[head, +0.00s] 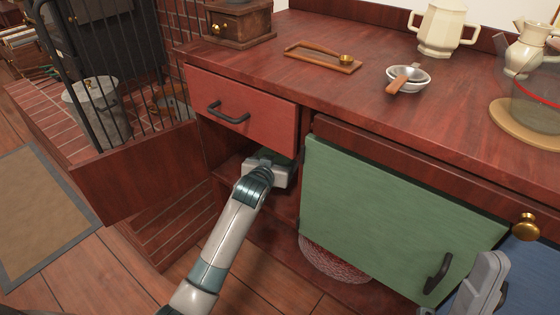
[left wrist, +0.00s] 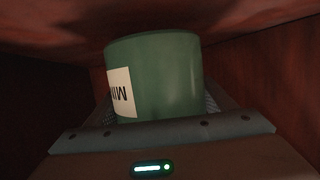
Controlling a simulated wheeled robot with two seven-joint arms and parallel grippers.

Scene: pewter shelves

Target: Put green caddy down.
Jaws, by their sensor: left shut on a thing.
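The green caddy (left wrist: 168,75) is a smooth round canister with a cream label, its lettering upside down in the left wrist view. My left gripper (left wrist: 157,108) is shut on it, with the dark pads on either side. I cannot tell whether the caddy touches the shelf. My right gripper (head: 484,285) is at the lower right, before the green door; its opening is unclear.
A brown door (head: 140,172) stands open left of the compartment. The red drawer (head: 245,108) is above it and the green door (head: 385,215) to its right.

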